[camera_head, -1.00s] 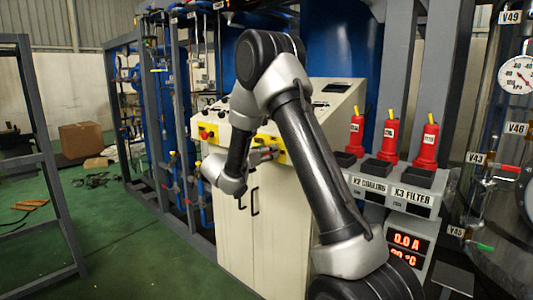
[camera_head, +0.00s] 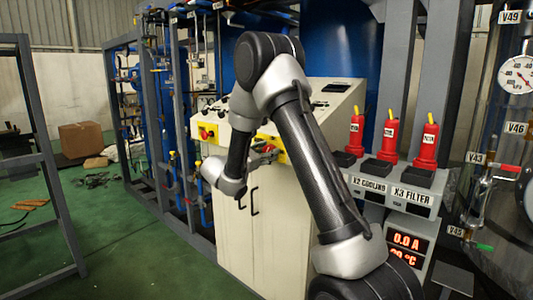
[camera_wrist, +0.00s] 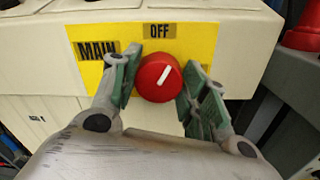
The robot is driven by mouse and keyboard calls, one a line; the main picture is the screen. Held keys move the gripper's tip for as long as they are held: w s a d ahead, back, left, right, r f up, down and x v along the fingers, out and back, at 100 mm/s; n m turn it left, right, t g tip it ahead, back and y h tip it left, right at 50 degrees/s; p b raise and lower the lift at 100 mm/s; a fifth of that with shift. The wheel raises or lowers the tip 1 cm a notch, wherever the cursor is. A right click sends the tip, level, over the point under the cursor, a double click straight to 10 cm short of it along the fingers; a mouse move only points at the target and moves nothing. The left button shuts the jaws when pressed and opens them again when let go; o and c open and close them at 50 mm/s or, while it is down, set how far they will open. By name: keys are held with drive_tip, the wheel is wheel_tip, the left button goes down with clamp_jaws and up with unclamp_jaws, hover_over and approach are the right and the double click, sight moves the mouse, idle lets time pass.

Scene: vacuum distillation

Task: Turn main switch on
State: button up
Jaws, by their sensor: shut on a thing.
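The main switch is a round red knob (camera_wrist: 159,78) on a yellow plate (camera_wrist: 203,42) marked "MAIN" on its left and "OFF" above. Its white pointer line tilts up and to the right, a little clockwise of the "OFF" label. My gripper (camera_wrist: 160,80) is shut on the knob, with one green-padded finger on each side. In the head view my gripper (camera_head: 268,155) is at the front of the cream control cabinet (camera_head: 285,215). The knob is hidden there behind the gripper and arm.
A red button (camera_head: 205,133) on a yellow plate is further left on the cabinet. Several red bottles (camera_head: 389,138) stand on a grey shelf at right, above a display reading "0.0 A" (camera_head: 406,241).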

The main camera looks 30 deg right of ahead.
drive_tip(key=m, duration=1.2)
drive_tip(key=shift+f+g, duration=0.2)
drive_tip(key=shift+g, duration=0.1)
drive_tip(key=shift+m, duration=0.5)
drive_tip(key=o, duration=1)
drive_tip(key=shift+o, duration=0.2)
drive_tip(key=shift+a, duration=0.15)
drive_tip(key=v, duration=1.1)
drive_tip(key=shift+s+a+f, duration=0.2)
drive_tip(key=shift+a+f, duration=0.1)
drive_tip(key=shift+a, duration=0.05)
